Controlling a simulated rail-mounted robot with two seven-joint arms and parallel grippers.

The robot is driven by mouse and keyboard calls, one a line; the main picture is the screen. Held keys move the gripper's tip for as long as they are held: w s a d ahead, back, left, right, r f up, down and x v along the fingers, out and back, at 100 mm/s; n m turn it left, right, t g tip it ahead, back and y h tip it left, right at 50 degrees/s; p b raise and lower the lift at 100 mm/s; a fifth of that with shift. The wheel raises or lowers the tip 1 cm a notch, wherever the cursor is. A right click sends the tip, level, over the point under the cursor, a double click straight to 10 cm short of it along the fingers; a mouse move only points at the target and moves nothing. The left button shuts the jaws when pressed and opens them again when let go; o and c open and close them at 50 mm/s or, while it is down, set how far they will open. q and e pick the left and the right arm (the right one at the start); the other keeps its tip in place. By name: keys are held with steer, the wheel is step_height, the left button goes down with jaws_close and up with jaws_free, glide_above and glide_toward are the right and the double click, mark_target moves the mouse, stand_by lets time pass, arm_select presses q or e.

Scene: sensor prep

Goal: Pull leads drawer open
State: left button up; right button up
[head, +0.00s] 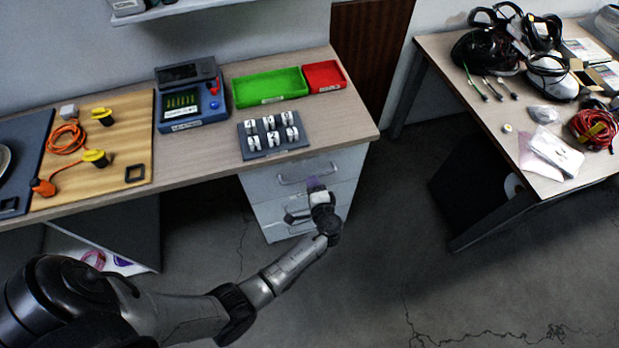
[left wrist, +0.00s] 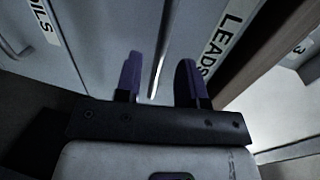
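The leads drawer (head: 262,187) is the top drawer of a white drawer unit under the bench and looks shut. Its bar handle (head: 307,173) runs across the front. In the left wrist view the handle (left wrist: 160,52) is a thin metal bar, with the LEADS label (left wrist: 222,42) to its right. My left gripper (head: 314,183) is in front of the drawer by the handle. In the left wrist view its purple fingers (left wrist: 159,78) are apart, with the handle's line between them. I cannot tell whether they touch it. My right gripper is out of view.
A lower drawer handle (left wrist: 14,46) sits to the left in the wrist view. The bench top (head: 200,172) overhangs the drawers and carries a block holder (head: 272,137), a green tray (head: 270,86) and a red tray (head: 324,76). Floor (head: 385,240) in front is clear.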

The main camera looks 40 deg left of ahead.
arm_select(q)
steer(key=shift+x, duration=1.95)
jaws_close()
